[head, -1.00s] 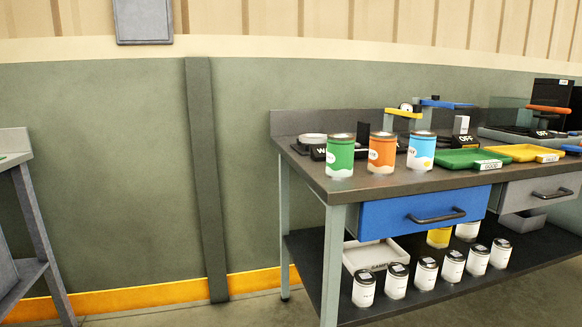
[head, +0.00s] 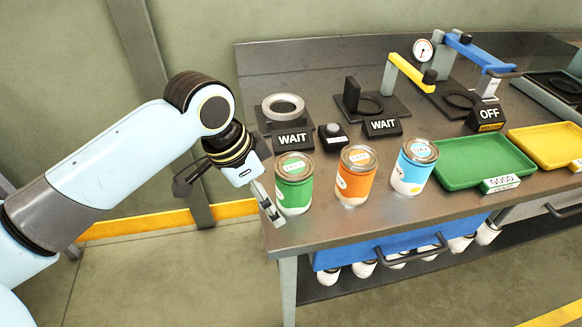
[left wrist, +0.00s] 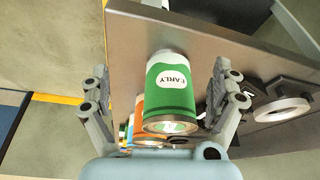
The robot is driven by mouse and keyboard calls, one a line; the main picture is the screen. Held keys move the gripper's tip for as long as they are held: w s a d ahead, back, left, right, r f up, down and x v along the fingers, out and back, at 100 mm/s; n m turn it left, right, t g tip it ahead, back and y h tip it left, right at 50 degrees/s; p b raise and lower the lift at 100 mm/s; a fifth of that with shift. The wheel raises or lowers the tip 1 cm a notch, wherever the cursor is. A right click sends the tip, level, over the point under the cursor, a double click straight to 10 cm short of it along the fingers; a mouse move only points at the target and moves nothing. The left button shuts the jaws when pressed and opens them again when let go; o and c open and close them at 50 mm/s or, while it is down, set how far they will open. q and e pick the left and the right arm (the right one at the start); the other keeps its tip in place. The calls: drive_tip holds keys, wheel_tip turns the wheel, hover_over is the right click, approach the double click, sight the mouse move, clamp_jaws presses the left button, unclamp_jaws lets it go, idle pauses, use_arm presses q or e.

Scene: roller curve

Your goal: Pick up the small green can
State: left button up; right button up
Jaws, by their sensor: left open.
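The small green can (head: 294,188) stands upright near the left front corner of the dark workbench. It has a white label reading EARLY, seen in the left wrist view (left wrist: 170,88). My left gripper (head: 268,206) is at the can's left side, near the bench corner. In the left wrist view my left gripper (left wrist: 158,98) is open, with one finger on each side of the green can and gaps showing between. I cannot tell whether any finger touches it in the head view. My right gripper is in neither view.
An orange can (head: 356,176) and a blue can (head: 414,168) stand in a row to the right. Behind are two WAIT signs (head: 292,139) with ring fixtures. A green tray (head: 484,150) and a yellow tray (head: 548,142) lie farther right.

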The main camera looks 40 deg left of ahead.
sight(294, 163)
use_arm(q)
drive_tip(key=w+r+m, duration=0.1)
drive_tip(key=r, duration=0.1)
drive_tip(key=w+r+m+h+p, duration=0.1)
drive_tip(key=w+r, duration=0.1)
drive_tip(key=r, duration=0.1)
drive_tip(key=w+r+m+p, duration=0.1)
drive_tip(key=w+r, duration=0.1)
drive_tip(key=r, duration=0.1)
drive_tip(key=shift+w+a, duration=0.1)
drive_tip(key=shift+a, duration=0.1)
drive_tip(key=shift+w+d+f+h, duration=0.1)
drive_tip(key=shift+w+h, duration=0.2)
drive_tip(key=shift+m, duration=0.3)
drive_tip(key=x, duration=0.4)
drive_tip(key=shift+d+f, duration=0.15)
drive_tip(key=shift+f, duration=0.15)
drive_tip(key=x, duration=0.2)
drive_tip(key=p+x, duration=0.1)
drive_tip(key=x, duration=0.1)
drive_tip(key=shift+s+d+f, duration=0.2)
drive_tip(key=shift+w+d+f, duration=0.1)
drive_tip(key=shift+f, duration=0.4)
drive_tip(key=c, duration=1.3)
drive_tip(key=shift+o, duration=0.2)
